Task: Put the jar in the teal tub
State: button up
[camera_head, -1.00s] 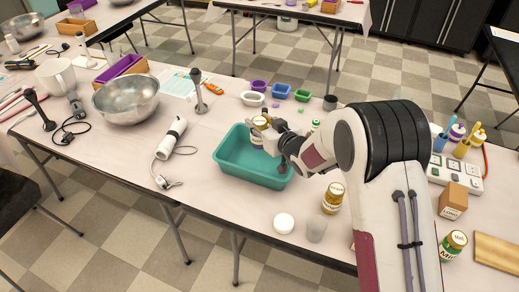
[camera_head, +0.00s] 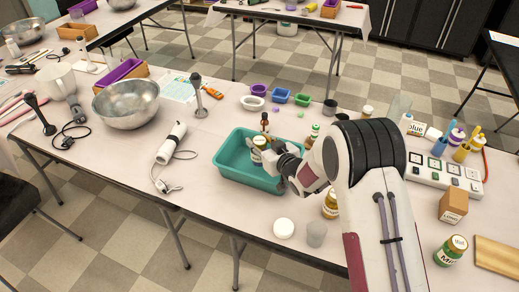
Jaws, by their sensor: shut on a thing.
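The teal tub (camera_head: 240,179) stands on the table near its front edge, in the middle of the view. My gripper (camera_head: 268,158) is over the right part of the tub, shut on a jar (camera_head: 257,150) with a gold lid and a pale label. The jar is at or just above the tub's opening, slightly tilted; I cannot tell whether it touches the tub floor. My gripper hides part of the jar and of the tub's right side.
A brown bottle (camera_head: 264,123) stands just behind the tub. Another gold-lidded jar (camera_head: 330,204), a white lid (camera_head: 284,228) and a grey cup (camera_head: 316,234) stand right of the tub. A white hand blender (camera_head: 171,143) lies to the left. Small coloured bins (camera_head: 280,95) are behind.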

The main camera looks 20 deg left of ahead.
jog(key=shift+f, duration=1.8)
jog(key=shift+f, duration=0.15)
jog(key=o, duration=1.4)
jog(key=shift+c, duration=0.2)
jog(key=v, duration=1.2)
jog(key=shift+w+d+r, duration=0.1)
jog(key=shift+r, duration=0.1)
